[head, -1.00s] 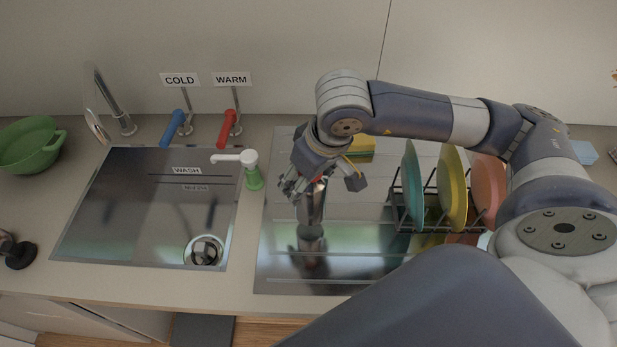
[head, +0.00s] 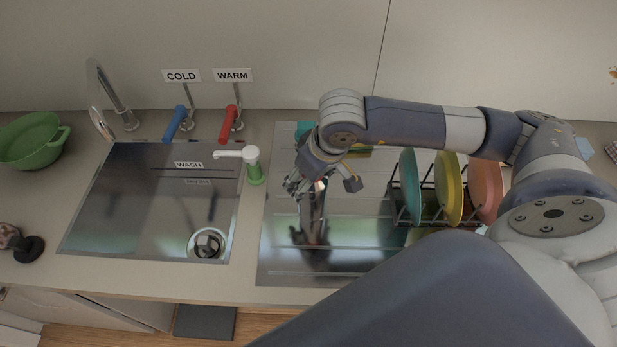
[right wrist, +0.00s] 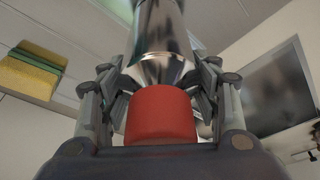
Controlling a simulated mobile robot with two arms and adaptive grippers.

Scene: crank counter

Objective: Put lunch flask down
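The lunch flask (head: 311,208) is a shiny metal bottle, upright on or just above the steel drainer (head: 278,252); its base blends with its reflection. The right wrist view shows its metal body (right wrist: 160,35) and red cap (right wrist: 160,115). My right gripper (head: 318,187) comes down over the flask's top. In the right wrist view the fingers (right wrist: 162,88) lie on both sides of the flask near the cap and look shut on it. The hand hides most of the cap in the head view. My left gripper is not in view.
A rack with teal, yellow and pink plates (head: 449,190) stands right of the flask. The sink (head: 130,205) and a green-and-white dispenser (head: 253,168) are to the left. Red (head: 229,123) and blue (head: 174,123) tap handles stand behind. The drainer's front is bare.

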